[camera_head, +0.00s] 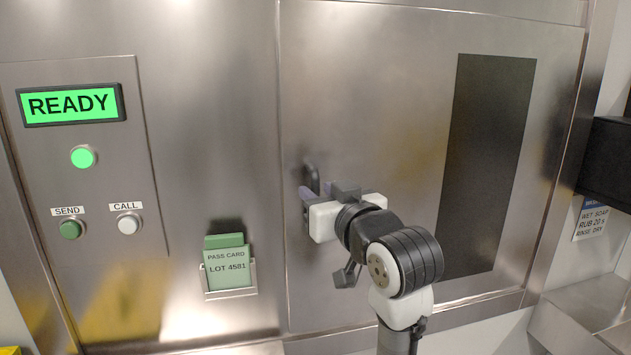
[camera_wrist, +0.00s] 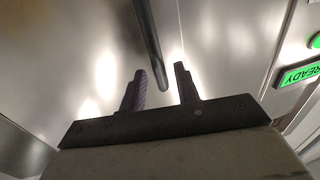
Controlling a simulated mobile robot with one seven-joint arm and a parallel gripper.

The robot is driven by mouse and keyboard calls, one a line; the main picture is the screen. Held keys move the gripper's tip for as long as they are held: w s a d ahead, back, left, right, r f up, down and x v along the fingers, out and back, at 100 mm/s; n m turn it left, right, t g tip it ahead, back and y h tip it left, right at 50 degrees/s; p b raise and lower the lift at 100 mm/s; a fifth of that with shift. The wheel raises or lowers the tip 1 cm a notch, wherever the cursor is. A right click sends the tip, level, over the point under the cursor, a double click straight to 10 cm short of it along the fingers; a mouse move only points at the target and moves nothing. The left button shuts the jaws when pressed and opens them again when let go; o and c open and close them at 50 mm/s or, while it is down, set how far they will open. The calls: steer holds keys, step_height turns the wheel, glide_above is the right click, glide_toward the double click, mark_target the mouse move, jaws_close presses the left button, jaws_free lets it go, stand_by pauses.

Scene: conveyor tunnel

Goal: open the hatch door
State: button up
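The hatch door (camera_head: 370,100) is a large steel panel with a dark window (camera_head: 487,165) on its right side. It looks shut, flush with the wall. A dark bar handle (camera_head: 311,176) stands near its left edge. In the wrist view the handle (camera_wrist: 148,38) comes down from the top and its end lies between my fingers. My gripper (camera_head: 316,191) is at the handle's lower end in the head view, which it partly hides. In the wrist view my gripper (camera_wrist: 160,70) has its fingers apart, with visible gaps on both sides of the bar.
Left of the door are a green READY sign (camera_head: 72,104), a lit green lamp (camera_head: 82,157), a SEND button (camera_head: 70,229) and a CALL button (camera_head: 129,225). A green pass card (camera_head: 229,266) sits in a holder. A dark box (camera_head: 608,162) juts out at right.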

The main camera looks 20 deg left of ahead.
steer(key=shift+x, duration=1.2)
jaws_close()
